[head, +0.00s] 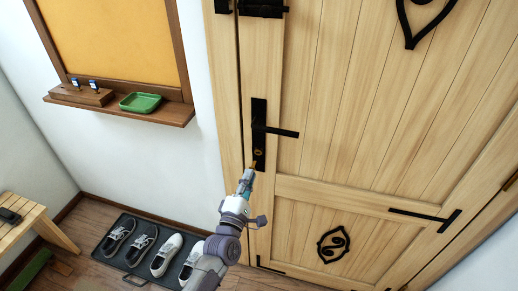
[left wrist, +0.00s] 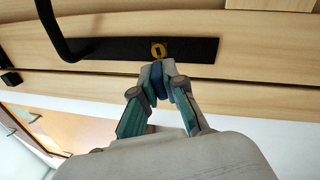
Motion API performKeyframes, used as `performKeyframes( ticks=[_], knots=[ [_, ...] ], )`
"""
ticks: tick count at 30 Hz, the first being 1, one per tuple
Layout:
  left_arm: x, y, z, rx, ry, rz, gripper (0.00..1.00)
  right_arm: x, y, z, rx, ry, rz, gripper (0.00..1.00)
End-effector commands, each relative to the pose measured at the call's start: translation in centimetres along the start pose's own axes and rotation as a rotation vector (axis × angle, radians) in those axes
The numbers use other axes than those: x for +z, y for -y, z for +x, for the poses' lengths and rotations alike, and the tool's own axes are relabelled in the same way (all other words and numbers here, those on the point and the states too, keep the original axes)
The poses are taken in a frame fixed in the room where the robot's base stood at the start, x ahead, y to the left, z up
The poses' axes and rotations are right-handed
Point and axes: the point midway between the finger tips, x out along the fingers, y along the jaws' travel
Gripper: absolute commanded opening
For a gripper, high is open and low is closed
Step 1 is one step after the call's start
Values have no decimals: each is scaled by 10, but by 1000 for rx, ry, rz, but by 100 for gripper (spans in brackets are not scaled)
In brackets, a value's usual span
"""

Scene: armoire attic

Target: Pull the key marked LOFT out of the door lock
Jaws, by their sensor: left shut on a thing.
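The wooden door (head: 345,110) carries a tall black lock plate (head: 259,110) with a black lever handle (head: 281,131). The brass lock cylinder (left wrist: 159,50) sits in the plate, below the handle. My left gripper (head: 249,177) is at the lower end of the plate, in front of the lock. In the left wrist view its fingertips (left wrist: 157,75) are shut on a dark blue piece, the key's head (left wrist: 157,72), right beside the cylinder. The fingers hide most of the key, and I cannot read its marking or see how deep it sits. My right gripper is out of view.
A wooden ledge (head: 175,114) on the left wall holds a green tray (head: 141,102) and a wooden block (head: 82,95) with two small blue-topped items. Shoes stand on a dark mat (head: 118,269) on the floor, beside a wooden bench (head: 25,215).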

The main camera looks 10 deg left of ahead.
Motion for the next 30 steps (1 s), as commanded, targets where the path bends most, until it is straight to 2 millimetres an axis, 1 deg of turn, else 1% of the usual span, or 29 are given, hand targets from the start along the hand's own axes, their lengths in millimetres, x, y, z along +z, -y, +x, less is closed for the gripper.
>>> performKeyframes(
  ticks=[6, 17, 20, 30],
  knots=[
    [0, 0, -6, -1, 1, 0, 0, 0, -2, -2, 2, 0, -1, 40],
    [0, 0, -9, -1, 0, 0, 0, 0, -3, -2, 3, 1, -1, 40],
    [0, 0, -16, -2, 1, 1, 0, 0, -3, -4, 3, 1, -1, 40],
    [0, 0, -50, -2, 0, 0, 0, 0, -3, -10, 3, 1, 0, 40]
  ],
)
